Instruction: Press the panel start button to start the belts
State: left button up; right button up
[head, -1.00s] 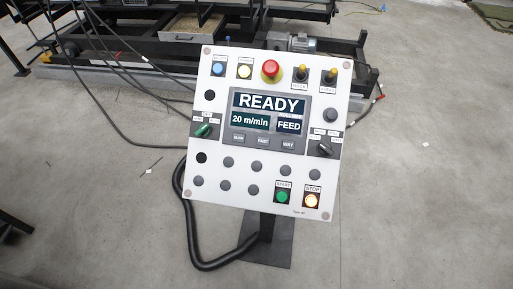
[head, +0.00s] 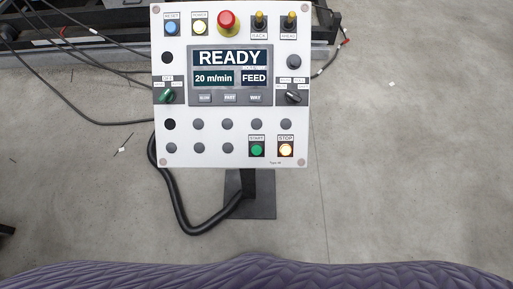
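The white control panel (head: 235,110) stands upright on a dark post in front of me. Its green START button (head: 257,150) is at the lower right. The STOP button (head: 286,150) to its right glows orange-white. The screen (head: 230,74) reads READY, 20 m/min and FEED. Neither of my grippers is in view, and nothing touches the panel.
A thick black hose (head: 172,200) loops left of the post. Dark machinery lies behind. The concrete floor (head: 420,150) at right is clear.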

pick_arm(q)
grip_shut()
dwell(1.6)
